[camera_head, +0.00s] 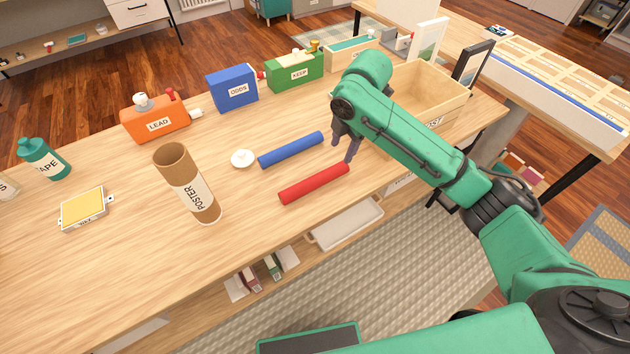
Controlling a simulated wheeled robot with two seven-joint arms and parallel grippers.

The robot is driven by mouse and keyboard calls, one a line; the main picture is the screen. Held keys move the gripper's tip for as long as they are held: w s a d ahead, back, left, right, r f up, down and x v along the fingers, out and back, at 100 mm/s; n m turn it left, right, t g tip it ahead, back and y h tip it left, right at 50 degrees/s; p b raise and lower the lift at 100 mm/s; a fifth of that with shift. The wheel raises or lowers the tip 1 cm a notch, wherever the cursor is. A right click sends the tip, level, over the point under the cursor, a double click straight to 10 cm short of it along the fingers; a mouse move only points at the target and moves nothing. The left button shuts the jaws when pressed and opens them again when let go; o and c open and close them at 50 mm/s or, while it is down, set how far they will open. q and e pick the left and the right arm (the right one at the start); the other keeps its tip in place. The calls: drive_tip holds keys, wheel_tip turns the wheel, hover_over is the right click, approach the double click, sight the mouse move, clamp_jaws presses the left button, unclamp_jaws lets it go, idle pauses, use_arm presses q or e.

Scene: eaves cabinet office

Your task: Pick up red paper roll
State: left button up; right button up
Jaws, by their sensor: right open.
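The red paper roll (314,183) lies on the wooden table near its front edge. A blue paper roll (291,149) lies roughly parallel behind it. My right gripper (343,151) is open and points down above the right end of the red roll. Its fingers look empty. I cannot tell whether a fingertip touches the red roll. My left gripper is not in view.
A cardboard poster tube (187,184) stands to the left, with a white round piece (243,158) near the blue roll. Orange (155,119), blue (232,89) and green (295,72) boxes line the back. A wooden crate (440,92) stands behind my right arm.

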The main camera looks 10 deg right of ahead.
sight(331, 171)
drive_tip(key=f, duration=0.4)
drive_tip(key=w+a+f, duration=0.1)
drive_tip(key=f, duration=0.3)
drive_tip(key=w+f+p, duration=0.1)
drive_tip(key=f, duration=0.3)
drive_tip(key=shift+w+a, duration=0.15)
drive_tip(key=shift+a, duration=0.15)
drive_tip(key=shift+r, duration=0.1)
drive_tip(key=c, duration=0.8)
